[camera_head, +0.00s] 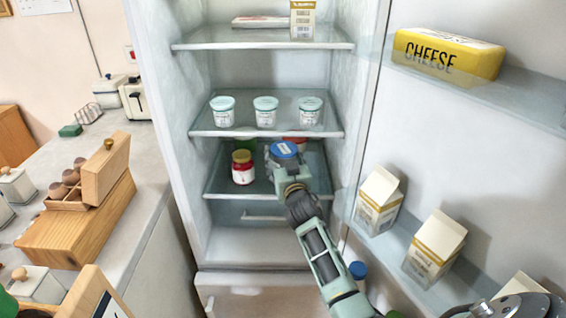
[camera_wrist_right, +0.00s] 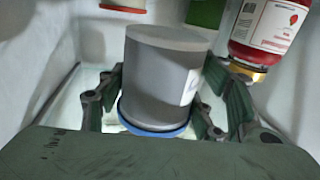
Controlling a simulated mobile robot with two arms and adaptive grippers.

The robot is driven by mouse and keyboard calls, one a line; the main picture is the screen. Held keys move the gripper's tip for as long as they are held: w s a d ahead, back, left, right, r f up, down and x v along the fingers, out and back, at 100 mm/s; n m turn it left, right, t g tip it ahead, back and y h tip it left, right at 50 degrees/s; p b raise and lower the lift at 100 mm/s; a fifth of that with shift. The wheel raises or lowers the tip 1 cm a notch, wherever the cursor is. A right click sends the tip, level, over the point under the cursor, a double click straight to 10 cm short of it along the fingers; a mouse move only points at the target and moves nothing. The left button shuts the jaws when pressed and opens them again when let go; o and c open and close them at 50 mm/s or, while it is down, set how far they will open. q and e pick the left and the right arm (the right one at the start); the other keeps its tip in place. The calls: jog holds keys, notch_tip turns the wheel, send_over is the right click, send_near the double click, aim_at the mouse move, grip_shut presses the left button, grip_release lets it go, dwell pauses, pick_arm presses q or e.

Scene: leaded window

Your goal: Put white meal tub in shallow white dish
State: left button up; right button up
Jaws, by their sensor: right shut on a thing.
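My right gripper (camera_head: 286,170) reaches into the open fridge at the lower glass shelf. It is shut on the white meal tub, which has a blue lid (camera_head: 285,149) in the head view. In the right wrist view the picture is upside down; the tub (camera_wrist_right: 162,75) looks grey-white and stands between the fingers (camera_wrist_right: 165,105), its blue rim at the bottom. The gripper hides most of the tub's body in the head view. I cannot make out a shallow white dish in either view. My left gripper is not in view.
A red jar (camera_head: 243,168) stands left of the tub; it also shows in the right wrist view (camera_wrist_right: 268,25). White pots with teal lids (camera_head: 265,112) sit on the shelf above. Door shelves hold cartons (camera_head: 379,200) and cheese (camera_head: 447,55). A counter (camera_head: 150,175) runs along the left.

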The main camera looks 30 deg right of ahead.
jog(key=shift+w+f, duration=0.15)
jog(key=shift+f, duration=0.45)
jog(key=shift+w+d+f, duration=0.15)
jog(key=shift+w+d, duration=0.05)
jog(key=shift+s+a, duration=0.1)
jog(key=shift+s, duration=0.05)
jog(key=shift+b, duration=0.3)
jog(key=shift+f+b, duration=0.35)
jog(key=shift+f, duration=0.2)
jog(key=shift+r, duration=0.1)
jog(key=o, duration=1.3)
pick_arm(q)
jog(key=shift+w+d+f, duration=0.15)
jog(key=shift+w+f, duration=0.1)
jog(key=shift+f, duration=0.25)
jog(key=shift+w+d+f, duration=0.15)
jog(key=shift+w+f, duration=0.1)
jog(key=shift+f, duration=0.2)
pick_arm(e)
jog(key=o, duration=0.4)
